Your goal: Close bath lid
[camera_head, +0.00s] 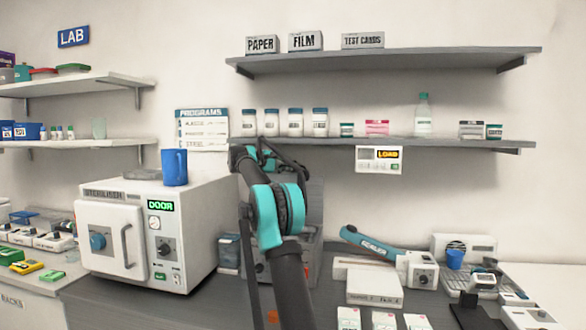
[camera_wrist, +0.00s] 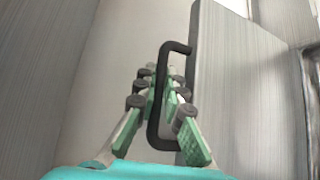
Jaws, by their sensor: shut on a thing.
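The bath lid (camera_wrist: 240,85) is a grey brushed-metal panel on the right of the wrist view, with a black bar handle (camera_wrist: 161,70) at its left edge. My gripper (camera_wrist: 165,82) has its green-padded fingers around the handle, shut on it. In the head view my arm stands in front of the grey bath (camera_head: 312,225) and hides much of it. A grey panel, seemingly the raised lid (camera_head: 315,195), shows just right of the arm. My gripper's fingertips are hard to make out there.
The white steriliser (camera_head: 190,235) with a blue mug (camera_head: 174,167) on top stands left of the bath. A teal-handled sealer (camera_head: 385,265) is to the right. The lower wall shelf (camera_head: 400,144), bearing jars, hangs close above my gripper.

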